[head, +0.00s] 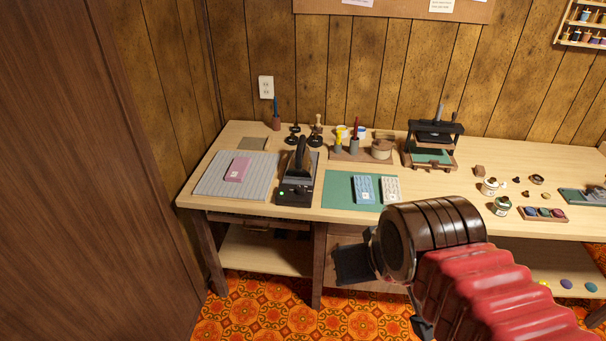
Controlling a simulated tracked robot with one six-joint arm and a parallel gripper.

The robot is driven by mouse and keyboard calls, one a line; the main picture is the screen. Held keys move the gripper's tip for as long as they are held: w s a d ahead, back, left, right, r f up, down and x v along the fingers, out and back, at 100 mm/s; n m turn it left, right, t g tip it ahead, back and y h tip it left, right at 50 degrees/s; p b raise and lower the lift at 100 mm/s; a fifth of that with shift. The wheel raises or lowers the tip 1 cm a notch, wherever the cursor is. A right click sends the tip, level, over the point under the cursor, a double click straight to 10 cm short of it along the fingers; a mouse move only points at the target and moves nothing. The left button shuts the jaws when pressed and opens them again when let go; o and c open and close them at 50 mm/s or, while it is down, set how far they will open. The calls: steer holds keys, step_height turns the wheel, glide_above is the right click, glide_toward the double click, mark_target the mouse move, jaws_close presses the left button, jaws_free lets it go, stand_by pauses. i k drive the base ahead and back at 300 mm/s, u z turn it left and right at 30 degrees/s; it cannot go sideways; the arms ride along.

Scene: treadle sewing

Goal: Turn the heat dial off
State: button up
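A black heating unit (295,191) stands near the front edge of the workbench, left of centre, with a dark handled tool resting on top. A small green light (282,193) glows on its front face. The heat dial seems to be on this front face, but it is too small for me to tell its setting. My gripper (356,263) is below and to the right of the unit, in front of the bench and apart from it. My arm partly hides it, and I cannot tell how far its fingers are apart.
A grey ridged mat (212,178) with a pink block (237,169) lies left of the unit. A green mat (340,193) with two cards lies to its right. A small press (434,146) and several jars stand farther right. Wooden panelling is at the left.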

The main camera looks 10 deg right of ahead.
mark_target(300, 191)
steer(key=u, duration=0.05)
steer(key=i, duration=1.15)
